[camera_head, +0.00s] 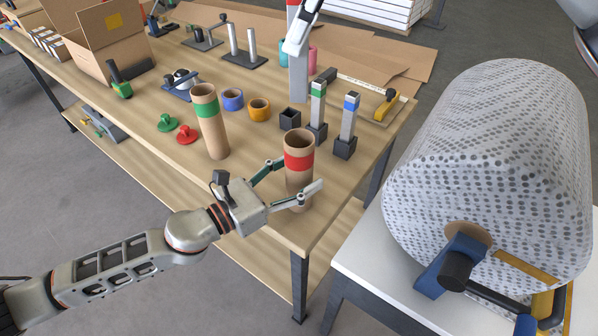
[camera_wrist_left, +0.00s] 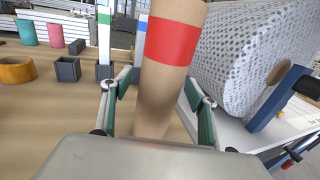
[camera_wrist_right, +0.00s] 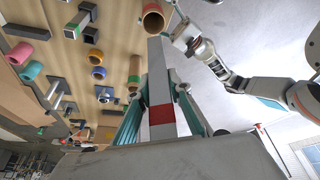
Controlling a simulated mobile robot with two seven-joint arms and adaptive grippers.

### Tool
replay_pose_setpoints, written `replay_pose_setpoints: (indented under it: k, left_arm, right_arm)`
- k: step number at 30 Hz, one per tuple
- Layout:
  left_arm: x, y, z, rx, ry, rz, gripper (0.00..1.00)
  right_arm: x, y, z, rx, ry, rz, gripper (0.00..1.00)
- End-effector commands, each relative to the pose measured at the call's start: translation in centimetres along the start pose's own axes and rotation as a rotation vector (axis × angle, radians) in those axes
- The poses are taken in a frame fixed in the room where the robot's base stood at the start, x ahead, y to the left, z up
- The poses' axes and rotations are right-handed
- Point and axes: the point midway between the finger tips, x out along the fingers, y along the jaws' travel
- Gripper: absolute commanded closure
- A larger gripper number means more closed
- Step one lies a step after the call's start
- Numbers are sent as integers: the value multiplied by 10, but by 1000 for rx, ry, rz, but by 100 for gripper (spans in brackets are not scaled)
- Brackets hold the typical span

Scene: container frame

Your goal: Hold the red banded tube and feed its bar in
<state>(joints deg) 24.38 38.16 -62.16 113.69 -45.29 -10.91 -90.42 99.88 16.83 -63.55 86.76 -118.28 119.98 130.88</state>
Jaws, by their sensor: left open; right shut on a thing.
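The red banded tube (camera_head: 298,165) is a brown cardboard cylinder with an open top, standing upright near the table's right front edge. My left gripper (camera_head: 295,195) is open, with its fingers on either side of the tube low down. In the left wrist view the tube (camera_wrist_left: 165,85) stands between the spread fingers; contact cannot be told. My right gripper (camera_head: 300,30) is shut on a grey square bar (camera_head: 298,78) with a red band. It holds the bar upright above the table, behind the tube. In the right wrist view the red band (camera_wrist_right: 160,114) sits between the fingers.
A green banded tube (camera_head: 210,125) stands left of the red one. Green (camera_head: 317,110) and blue (camera_head: 347,125) banded bars stand in dark holders behind, beside an empty holder (camera_head: 290,119). A red cap (camera_head: 187,134) lies farther left. A large wrapped roll (camera_head: 490,165) stands at right.

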Motion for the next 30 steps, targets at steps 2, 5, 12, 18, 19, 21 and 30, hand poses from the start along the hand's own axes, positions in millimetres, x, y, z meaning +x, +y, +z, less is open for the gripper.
replay_pose_setpoints:
  k: [2, 5, 12, 18, 19, 21, 30]
  left_arm:
    - [3, 0, 0, 0, 0, -1, 41]
    - [4, 0, 0, 0, 0, -1, 41]
    - [4, 0, 0, 0, 0, -1, 59]
    - [3, 0, 0, -1, 0, -1, 88]
    - [3, 0, 0, -1, 0, -1, 88]
    - [3, 0, 0, -1, 0, -1, 88]
    - [3, 0, 0, -1, 0, -1, 88]
  right_arm:
    - [0, 0, 0, 0, 0, 0, 100]
    - [0, 0, 0, 0, 0, 0, 100]
    - [0, 0, 0, 0, 0, 0, 100]
    - [0, 0, 0, 0, 0, 0, 100]
    - [0, 0, 0, -2, 0, 0, 100]
    - [4, 0, 2, -17, -4, -7, 100]
    - [39, 1, 18, -209, 0, -86, 100]
